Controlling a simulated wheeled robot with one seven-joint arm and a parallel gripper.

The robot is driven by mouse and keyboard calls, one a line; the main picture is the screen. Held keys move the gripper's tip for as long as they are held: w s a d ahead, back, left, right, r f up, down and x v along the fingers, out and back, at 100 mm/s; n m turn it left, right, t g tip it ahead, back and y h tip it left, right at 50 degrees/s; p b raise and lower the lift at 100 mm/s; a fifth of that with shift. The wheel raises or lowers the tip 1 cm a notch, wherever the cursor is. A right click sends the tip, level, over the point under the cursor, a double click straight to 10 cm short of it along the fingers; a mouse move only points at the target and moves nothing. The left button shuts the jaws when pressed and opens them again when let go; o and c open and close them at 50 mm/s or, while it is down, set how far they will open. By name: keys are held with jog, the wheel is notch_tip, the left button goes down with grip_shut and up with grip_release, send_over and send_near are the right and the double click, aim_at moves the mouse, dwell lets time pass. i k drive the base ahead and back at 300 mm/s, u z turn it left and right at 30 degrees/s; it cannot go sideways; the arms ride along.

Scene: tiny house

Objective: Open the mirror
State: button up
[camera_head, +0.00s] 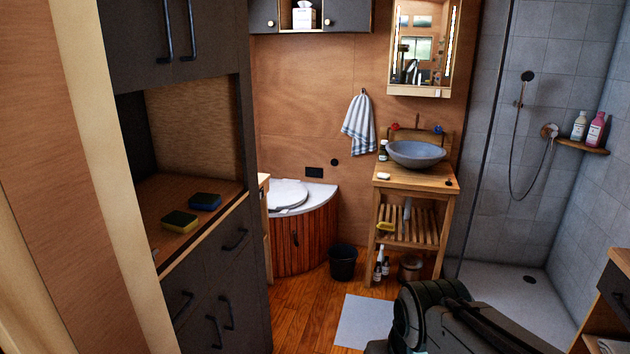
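The mirror (424,48) is the front of a wooden wall cabinet above the sink, at the top right of centre. It looks shut, with lit strips along its sides and a wooden shelf edge below. Reflections of windows show in it. Part of my arm, dark green and black, shows at the bottom right, far from the mirror and on the near side of the bathroom. My gripper's fingers cannot be made out.
A grey bowl sink (416,154) stands on a wooden washstand (408,187) below the mirror. A black bin (343,263) and a mat (366,321) are on the floor. A tall dark cupboard (222,280) stands left, a tiled shower (520,240) right.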

aim_at(424, 33)
jog(key=z, duration=0.2)
jog(key=i, duration=4.5)
jog(key=u, duration=0.05)
